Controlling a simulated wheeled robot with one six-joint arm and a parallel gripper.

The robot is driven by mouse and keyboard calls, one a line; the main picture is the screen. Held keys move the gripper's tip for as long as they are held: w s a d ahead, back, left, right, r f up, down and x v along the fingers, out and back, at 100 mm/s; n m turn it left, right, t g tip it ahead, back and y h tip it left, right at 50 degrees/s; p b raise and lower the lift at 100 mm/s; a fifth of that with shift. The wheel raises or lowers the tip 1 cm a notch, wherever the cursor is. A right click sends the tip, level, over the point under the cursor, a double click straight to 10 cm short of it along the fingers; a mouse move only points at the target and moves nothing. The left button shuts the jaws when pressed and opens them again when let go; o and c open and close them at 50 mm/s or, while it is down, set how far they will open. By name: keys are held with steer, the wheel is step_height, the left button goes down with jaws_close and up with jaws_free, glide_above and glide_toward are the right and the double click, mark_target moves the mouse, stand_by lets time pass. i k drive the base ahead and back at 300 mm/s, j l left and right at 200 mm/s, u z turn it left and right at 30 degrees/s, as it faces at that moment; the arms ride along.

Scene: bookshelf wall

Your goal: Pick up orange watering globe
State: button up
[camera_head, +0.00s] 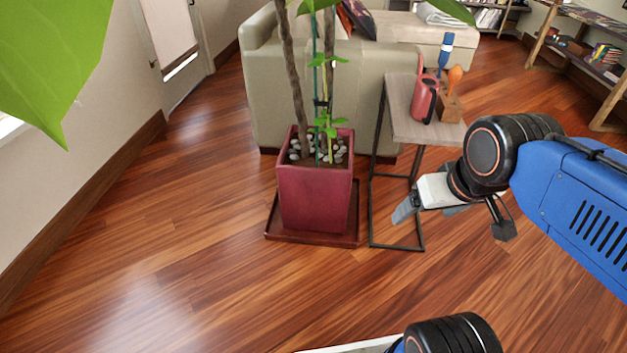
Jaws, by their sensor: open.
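The orange watering globe (455,77) stands upright in a wooden block (449,104) on a small side table (400,112), in the upper right of the head view. Its lower part is hidden in or behind the block. My gripper (454,218) is open and empty, with its fingers spread apart. In the picture it is below the tabletop and the globe, apart from the globe.
A red watering can (424,99) stands just left of the block, and a blue-and-white item (446,49) rises behind it. A potted plant (314,190) stands left of the table. A sofa (290,85) is behind. Open wooden floor (180,270) lies at left.

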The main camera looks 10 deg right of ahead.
mark_target(456, 73)
steer(key=i+l+u, duration=0.15)
steer(key=l, duration=0.45)
steer(key=i+l+u, duration=0.15)
steer(key=l, duration=0.5)
steer(key=i+l+u, duration=0.15)
steer(key=l, duration=0.5)
steer(key=l+u, duration=0.15)
steer(key=l, duration=0.5)
steer(key=i, duration=0.05)
